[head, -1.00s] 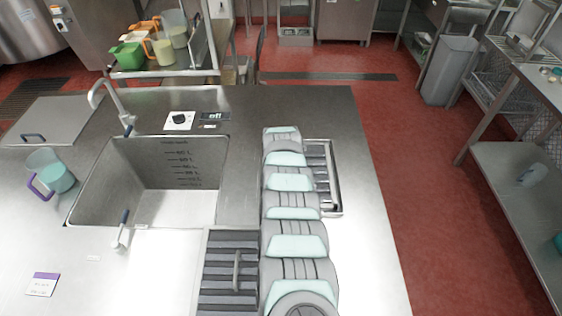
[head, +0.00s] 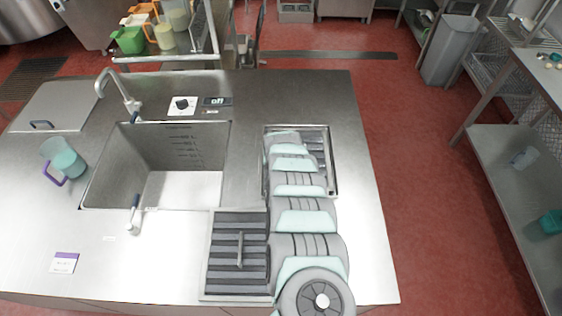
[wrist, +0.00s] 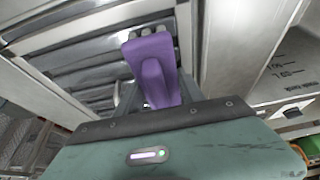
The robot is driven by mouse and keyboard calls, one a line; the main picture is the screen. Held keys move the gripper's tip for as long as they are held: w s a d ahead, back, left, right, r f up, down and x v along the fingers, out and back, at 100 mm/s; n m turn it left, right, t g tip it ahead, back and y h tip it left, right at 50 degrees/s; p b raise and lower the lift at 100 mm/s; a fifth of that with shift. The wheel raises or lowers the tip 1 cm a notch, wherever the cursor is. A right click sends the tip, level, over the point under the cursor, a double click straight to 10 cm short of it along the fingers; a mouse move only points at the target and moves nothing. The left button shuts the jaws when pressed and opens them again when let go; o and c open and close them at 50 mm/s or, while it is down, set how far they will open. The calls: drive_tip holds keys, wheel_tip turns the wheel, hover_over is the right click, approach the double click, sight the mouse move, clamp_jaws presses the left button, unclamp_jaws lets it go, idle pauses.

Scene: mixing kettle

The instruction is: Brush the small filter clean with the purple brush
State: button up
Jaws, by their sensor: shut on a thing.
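My gripper (wrist: 156,98) is shut on the purple brush (wrist: 155,65) in the wrist view; its fingertips are mostly hidden. The brush is over a slatted grey panel in a metal frame (wrist: 92,62); whether it touches the slats I cannot tell. In the head view, my arm reaches over the slatted filter in the counter's right recess (head: 317,152) and hides the gripper, brush and part of that filter. A second slatted filter with a handle (head: 225,280) lies nearer, left of my arm. I cannot tell for certain which is the small filter.
A sink basin (head: 185,190) with taps lies left of my arm. A control panel reads "off" (head: 217,101). Red floor and a metal rack are at the right.

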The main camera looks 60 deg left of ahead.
drive_tip(key=shift+s+d+r+p, duration=0.15)
drive_tip(key=shift+r+p, duration=0.3)
drive_tip(key=shift+r, duration=0.1)
wheel_tip(320, 180, up, 8)
drive_tip(key=p, duration=0.5)
drive_tip(key=shift+f+p, duration=0.2)
drive_tip(key=shift+p, duration=0.2)
drive_tip(key=shift+r, duration=0.15)
